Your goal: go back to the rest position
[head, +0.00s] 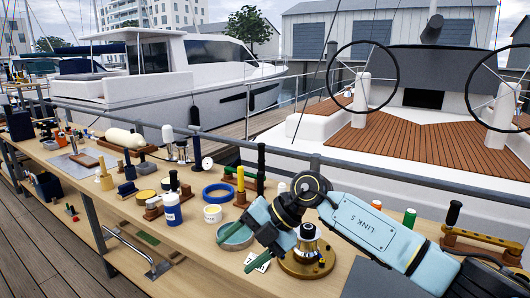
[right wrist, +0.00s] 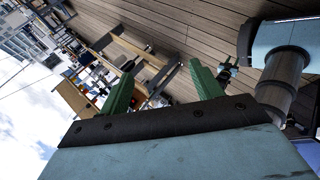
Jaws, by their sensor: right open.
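My right arm comes into the head view from the right, over the workbench (head: 200,262). My right gripper (head: 238,251) is open, with its green fingers apart and pointing down and left over the bench. Nothing is held between them. In the right wrist view the two green fingers of my right gripper (right wrist: 162,68) stand wide apart, with decking and the bench seen beyond them. My left gripper is not in view.
A brass-based metal winch (head: 307,250) stands close beside my right gripper. A blue ring (head: 217,192), a white tub (head: 212,214) and a blue-and-white jar (head: 172,212) stand left. A rail runs behind the bench.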

